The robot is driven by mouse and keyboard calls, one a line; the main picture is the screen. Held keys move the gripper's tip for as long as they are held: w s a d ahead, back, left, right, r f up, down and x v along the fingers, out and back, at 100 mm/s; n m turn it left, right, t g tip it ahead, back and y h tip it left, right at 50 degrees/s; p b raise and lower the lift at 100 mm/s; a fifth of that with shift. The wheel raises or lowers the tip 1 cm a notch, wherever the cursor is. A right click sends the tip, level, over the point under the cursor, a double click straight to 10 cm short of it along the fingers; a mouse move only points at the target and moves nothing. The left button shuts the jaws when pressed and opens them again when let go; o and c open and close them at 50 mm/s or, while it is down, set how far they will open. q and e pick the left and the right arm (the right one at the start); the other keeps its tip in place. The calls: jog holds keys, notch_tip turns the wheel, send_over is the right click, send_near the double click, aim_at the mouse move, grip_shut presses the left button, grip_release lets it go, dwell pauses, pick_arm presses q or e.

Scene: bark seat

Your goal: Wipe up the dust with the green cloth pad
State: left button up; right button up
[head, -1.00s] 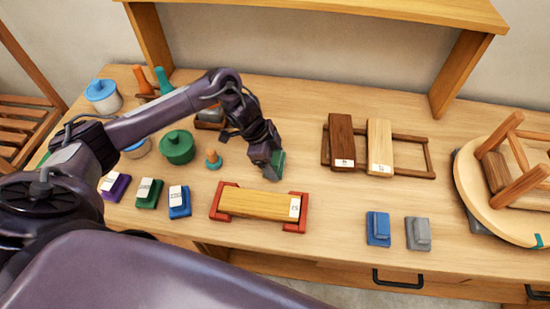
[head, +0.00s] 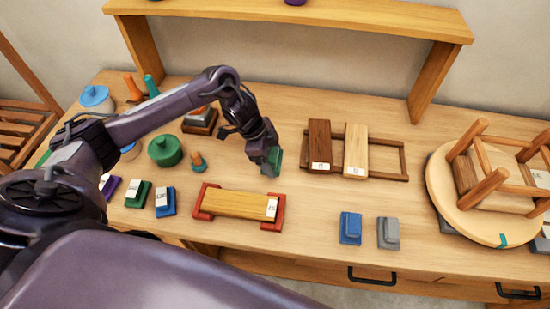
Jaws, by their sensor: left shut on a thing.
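My left gripper (head: 269,162) reaches over the middle of the bench, behind the right end of the plank in red end holders. It is shut on a green pad (head: 276,159), which shows as a small upright green patch at the fingertips. Most of the pad is hidden by the fingers. I cannot tell whether the pad touches the bench top (head: 310,200). No dust can be made out on the bench. My right gripper is not in view.
The plank in red holders (head: 236,204) lies in front. Labelled pads (head: 165,202) and a green pot (head: 165,151) are at left. Dark and pale boards (head: 354,150) lie on a rack at right. Blue (head: 350,228) and grey blocks (head: 388,233) and a stool (head: 480,185) are farther right.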

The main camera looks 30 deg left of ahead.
pick_arm(q)
notch_tip(320, 180, up, 4)
jog(key=p, duration=0.2)
jog(key=shift+w+d+f+p, duration=0.1)
jog(key=shift+f+p, duration=0.15)
jog(key=shift+p, duration=0.05)
jog(key=shift+r, duration=0.25)
